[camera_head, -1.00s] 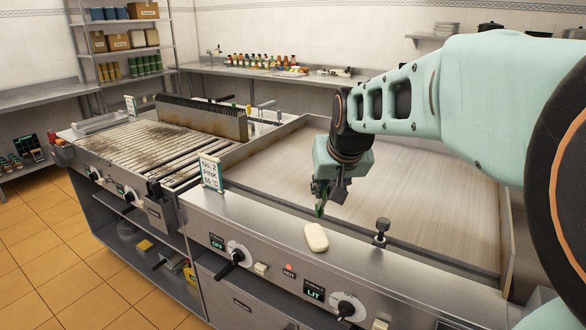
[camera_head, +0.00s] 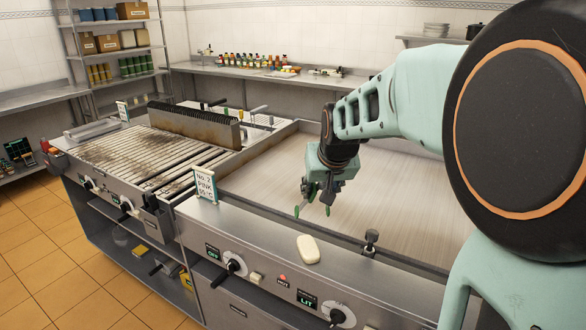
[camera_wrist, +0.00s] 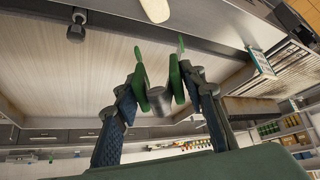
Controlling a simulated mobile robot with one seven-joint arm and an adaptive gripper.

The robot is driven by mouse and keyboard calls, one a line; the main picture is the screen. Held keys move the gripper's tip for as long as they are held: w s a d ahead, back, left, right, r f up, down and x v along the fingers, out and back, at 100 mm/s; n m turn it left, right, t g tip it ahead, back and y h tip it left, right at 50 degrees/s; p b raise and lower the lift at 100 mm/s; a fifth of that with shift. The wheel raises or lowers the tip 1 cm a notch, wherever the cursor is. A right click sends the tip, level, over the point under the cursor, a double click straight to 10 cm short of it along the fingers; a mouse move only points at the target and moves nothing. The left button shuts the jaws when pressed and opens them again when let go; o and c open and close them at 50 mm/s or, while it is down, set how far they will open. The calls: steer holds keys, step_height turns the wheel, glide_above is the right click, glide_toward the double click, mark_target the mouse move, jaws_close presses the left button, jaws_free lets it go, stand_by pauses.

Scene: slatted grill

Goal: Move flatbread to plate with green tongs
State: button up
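My gripper (camera_head: 312,211) is above the near left part of the flat griddle, over its front edge. Its two green-tipped fingers stand apart in the head view, and the wrist view (camera_wrist: 160,75) also shows a gap between them. A grey cylinder shows in that gap, but I cannot tell what it is. A pale, oval, flatbread-like piece (camera_head: 308,249) lies on the steel front ledge, clear of my gripper. It also shows at the top of the wrist view (camera_wrist: 155,9). I cannot clearly pick out separate green tongs. Stacked plates (camera_head: 436,30) stand on the wall shelf.
The slatted grill (camera_head: 150,160) is on the left, with an upright black and metal piece (camera_head: 195,125) behind it. A sign card (camera_head: 205,185) and a dark knobbed post (camera_head: 371,238) stand along the front. The flat griddle surface (camera_head: 400,190) is clear.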

steer(key=s+f+b, duration=0.1)
steer(key=s+b, duration=0.1)
steer(key=b, duration=0.2)
steer(key=s+f+b, duration=0.1)
steer(key=b, duration=0.3)
steer(key=shift+s+b, duration=0.35)
steer(key=shift+s, duration=0.05)
steer(key=shift+f, duration=0.15)
step_height(320, 180, down, 7)
steer(key=b, duration=0.6)
steer(key=shift+f+b, duration=0.15)
steer(key=shift+b, duration=0.2)
stand_by(0.4)
steer(key=shift+f+b, duration=0.55)
steer(key=shift+f, duration=0.05)
stand_by(0.5)
steer(key=shift+c, duration=0.4)
jaws_close()
